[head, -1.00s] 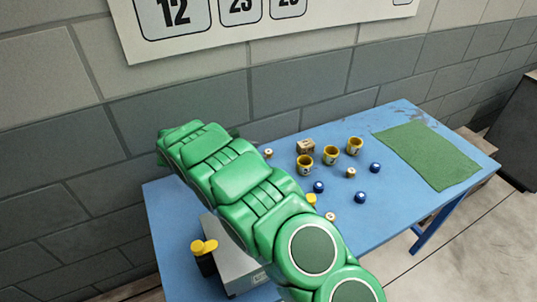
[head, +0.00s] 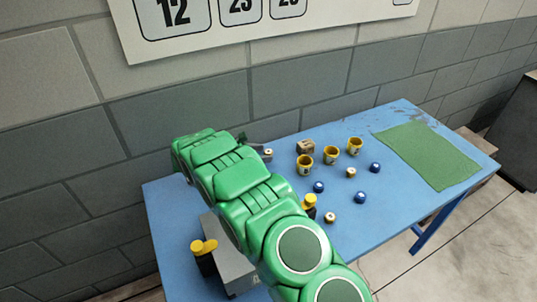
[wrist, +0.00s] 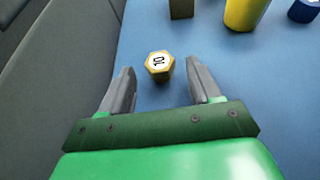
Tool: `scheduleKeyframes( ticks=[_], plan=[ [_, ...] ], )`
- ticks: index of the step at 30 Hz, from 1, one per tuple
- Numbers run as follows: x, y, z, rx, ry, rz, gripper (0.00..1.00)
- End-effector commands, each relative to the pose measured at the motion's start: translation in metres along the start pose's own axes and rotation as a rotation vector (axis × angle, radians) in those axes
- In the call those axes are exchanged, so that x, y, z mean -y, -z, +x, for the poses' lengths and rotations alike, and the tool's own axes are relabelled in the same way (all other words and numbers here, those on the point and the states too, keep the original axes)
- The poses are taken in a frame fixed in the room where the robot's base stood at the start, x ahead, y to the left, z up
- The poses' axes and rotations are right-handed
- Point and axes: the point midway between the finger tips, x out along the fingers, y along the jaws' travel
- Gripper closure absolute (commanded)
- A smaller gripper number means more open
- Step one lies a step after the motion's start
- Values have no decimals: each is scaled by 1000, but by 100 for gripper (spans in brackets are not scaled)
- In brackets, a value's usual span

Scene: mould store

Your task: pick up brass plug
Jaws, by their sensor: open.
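A small hexagonal brass plug with a white top marked 10 (wrist: 160,64) stands on the blue table in the wrist view. It also shows in the head view (head: 268,152), near the table's wall-side edge. My gripper (wrist: 160,70) is open, with a grey finger on either side of the plug in the picture and a gap to it on both sides. In the head view my gripper (head: 258,147) is partly hidden behind my green arm. Two similar small brass plugs stand farther off, one (head: 350,173) near the cups and one (head: 330,217) nearer the front.
Yellow cups (head: 331,156) and a brown block (head: 306,146) stand right of the plug. Several blue knobs (head: 375,167) are scattered about. A grey box (head: 235,264) and a yellow-topped black item (head: 204,255) stand at front left. A green mat (head: 428,155) lies at right. The wall is close behind.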

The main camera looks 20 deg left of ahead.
Motion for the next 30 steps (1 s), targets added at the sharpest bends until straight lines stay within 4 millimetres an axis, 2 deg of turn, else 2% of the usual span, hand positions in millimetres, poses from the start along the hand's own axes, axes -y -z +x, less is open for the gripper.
scheduleKeyframes(
  ticks=[5, 13, 25, 30],
  plan=[
    [0, 1, 13, 0, 0, -1, 37],
    [0, 0, 15, 0, 0, -1, 37],
    [0, 0, 15, 0, 1, -1, 99],
    [0, 0, 15, 1, 1, -1, 100]
  ],
)
